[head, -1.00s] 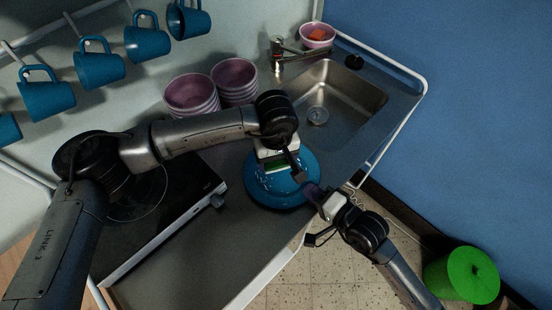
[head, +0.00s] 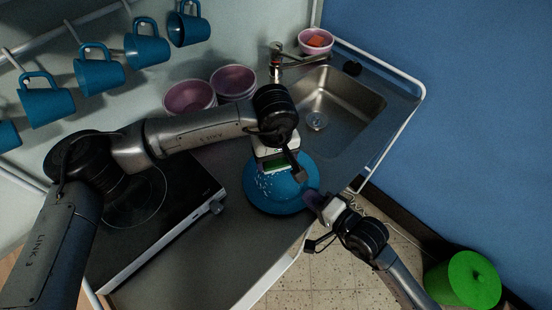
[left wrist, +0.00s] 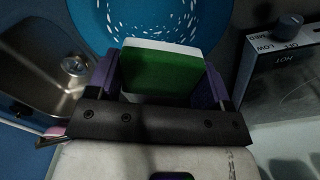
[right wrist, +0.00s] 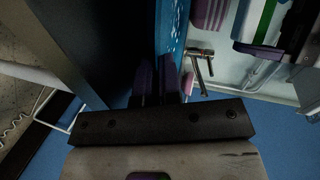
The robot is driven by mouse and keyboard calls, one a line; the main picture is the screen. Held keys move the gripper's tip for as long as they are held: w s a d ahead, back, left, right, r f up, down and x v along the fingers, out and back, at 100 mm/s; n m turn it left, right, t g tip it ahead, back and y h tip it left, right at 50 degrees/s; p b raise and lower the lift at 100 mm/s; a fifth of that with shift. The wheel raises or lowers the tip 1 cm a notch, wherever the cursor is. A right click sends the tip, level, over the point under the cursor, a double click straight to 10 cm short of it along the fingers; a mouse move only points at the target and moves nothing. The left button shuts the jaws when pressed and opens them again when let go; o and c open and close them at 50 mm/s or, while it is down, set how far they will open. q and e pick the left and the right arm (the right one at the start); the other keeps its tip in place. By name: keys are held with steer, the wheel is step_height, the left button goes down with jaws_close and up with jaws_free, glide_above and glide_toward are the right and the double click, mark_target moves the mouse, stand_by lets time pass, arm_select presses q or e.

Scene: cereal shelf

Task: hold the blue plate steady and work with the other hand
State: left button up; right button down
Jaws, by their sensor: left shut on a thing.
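The blue plate (head: 264,191), with white specks on its face, is at the counter's front edge; it also shows in the left wrist view (left wrist: 95,22). My left gripper (head: 281,164) is shut on a green and white sponge (left wrist: 160,75) and holds it over the plate. I cannot tell whether the sponge touches the plate. My right gripper (head: 314,199) is at the plate's right rim. In the right wrist view its fingers (right wrist: 157,82) are close together, with the plate (right wrist: 171,30) edge-on at their tips. Whether they grip the rim is not clear.
The sink (head: 340,108) is behind and right of the plate. Stacked pink bowls (head: 190,97) stand at the back, and another bowl (head: 315,41) is beyond the faucet (head: 300,62). The stove (head: 150,232) is at left. Blue mugs (head: 147,45) hang above. A green bin (head: 468,280) stands on the floor.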

steer(key=c, duration=1.2)
jaws_free()
steer(key=shift+c, duration=0.2)
steer(key=shift+f, duration=0.2)
steer(key=shift+f, duration=0.1)
steer(key=shift+s+d, duration=0.1)
steer(key=v, duration=1.2)
steer(key=r+b+v, duration=0.1)
steer(key=v, duration=0.6)
steer(key=shift+a+f, duration=0.1)
steer(key=shift+a, duration=0.15)
